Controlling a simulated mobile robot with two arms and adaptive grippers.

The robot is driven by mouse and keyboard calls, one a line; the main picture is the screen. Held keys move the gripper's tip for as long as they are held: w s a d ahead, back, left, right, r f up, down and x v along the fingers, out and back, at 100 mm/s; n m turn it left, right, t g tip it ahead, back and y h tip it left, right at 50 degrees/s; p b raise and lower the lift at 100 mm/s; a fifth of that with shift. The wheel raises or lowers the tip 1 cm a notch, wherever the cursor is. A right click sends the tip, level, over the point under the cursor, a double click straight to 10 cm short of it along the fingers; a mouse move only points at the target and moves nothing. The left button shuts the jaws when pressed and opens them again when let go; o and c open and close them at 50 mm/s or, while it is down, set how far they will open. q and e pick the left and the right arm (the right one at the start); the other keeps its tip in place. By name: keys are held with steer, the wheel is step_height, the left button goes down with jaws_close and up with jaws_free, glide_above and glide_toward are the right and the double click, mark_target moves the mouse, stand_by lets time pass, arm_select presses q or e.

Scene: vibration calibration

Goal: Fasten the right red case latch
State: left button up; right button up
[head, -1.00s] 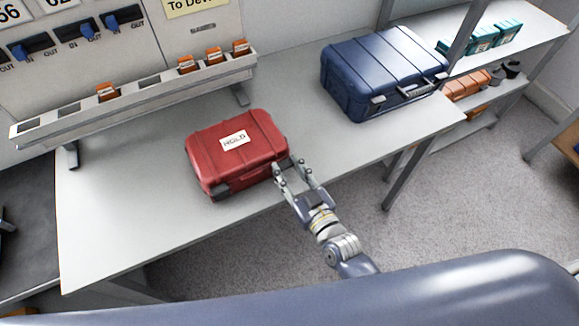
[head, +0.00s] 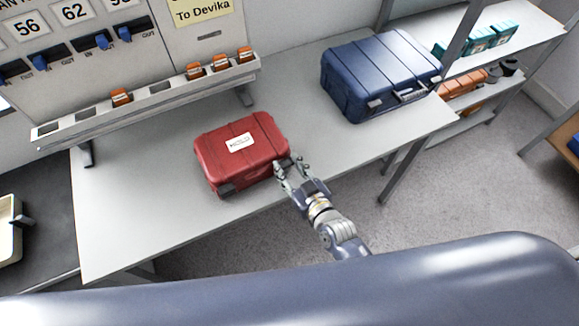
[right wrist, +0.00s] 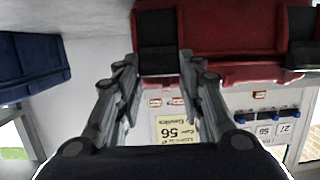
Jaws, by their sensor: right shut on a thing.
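The red case (head: 224,158) lies closed on the pale table, with a white label on its lid. Its right latch is mostly hidden by my right gripper (head: 289,164) in the head view. In the right wrist view, the dark latch (right wrist: 157,36) shows between the fingertips of my right gripper (right wrist: 158,66), at the red case's edge (right wrist: 235,40). The gripper is shut on this latch; its exact angle is hard to tell. The left latch (head: 226,189) shows dark at the case's front left corner. My left gripper is not in view.
A blue case (head: 378,72) stands further back on the table (head: 130,220), right of the red case. A slotted rail (head: 160,95) with orange pieces runs along the back. The table left of the red case is clear. A shelf (head: 520,35) stands at right.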

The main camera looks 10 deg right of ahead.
steer(key=o, duration=1.1)
steer(key=shift+c, duration=0.2)
steer(key=v, duration=1.2)
